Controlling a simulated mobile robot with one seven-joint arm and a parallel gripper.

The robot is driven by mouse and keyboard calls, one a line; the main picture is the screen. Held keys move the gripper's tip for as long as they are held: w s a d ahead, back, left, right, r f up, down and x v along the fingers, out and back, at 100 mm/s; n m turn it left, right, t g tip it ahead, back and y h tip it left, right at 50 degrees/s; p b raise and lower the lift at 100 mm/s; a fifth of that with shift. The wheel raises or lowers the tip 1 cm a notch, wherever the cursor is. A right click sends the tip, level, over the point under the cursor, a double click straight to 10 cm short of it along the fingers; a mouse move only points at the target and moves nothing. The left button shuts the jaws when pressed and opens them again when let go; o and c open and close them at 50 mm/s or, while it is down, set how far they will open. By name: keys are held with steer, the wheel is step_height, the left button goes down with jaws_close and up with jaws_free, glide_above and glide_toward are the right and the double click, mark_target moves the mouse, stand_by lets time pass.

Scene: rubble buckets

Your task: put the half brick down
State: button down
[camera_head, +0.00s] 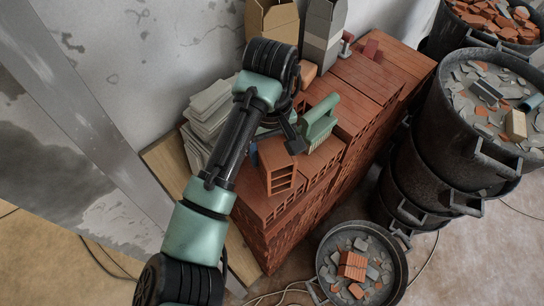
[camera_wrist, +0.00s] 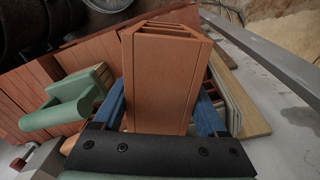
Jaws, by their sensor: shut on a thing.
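The half brick (camera_head: 280,168) is an orange-red hollow block with open cells at one end. It is at the top of the brick stack (camera_head: 262,205), near the stack's front end. In the wrist view the half brick (camera_wrist: 160,75) stands between the two blue fingers of my gripper (camera_wrist: 162,106), which is shut on it. In the head view my arm partly hides the gripper, with a bit of blue finger showing beside the brick. I cannot tell whether the brick's underside touches the stack.
A green-handled float (camera_head: 318,122) lies close beside the brick on the stack; it also shows in the wrist view (camera_wrist: 62,108). Grey tiles (camera_head: 206,112) are piled on the left. A rubble bucket (camera_head: 325,245) and stacked black buckets (camera_head: 440,130) stand right.

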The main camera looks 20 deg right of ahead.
steer(key=shift+f+p, duration=0.45)
steer(key=shift+f, duration=1.4)
steer(key=shift+f, duration=0.25)
jaws_free()
step_height(320, 180, up, 12)
steer(key=shift+r+b, duration=0.2)
steer(key=shift+b, duration=0.25)
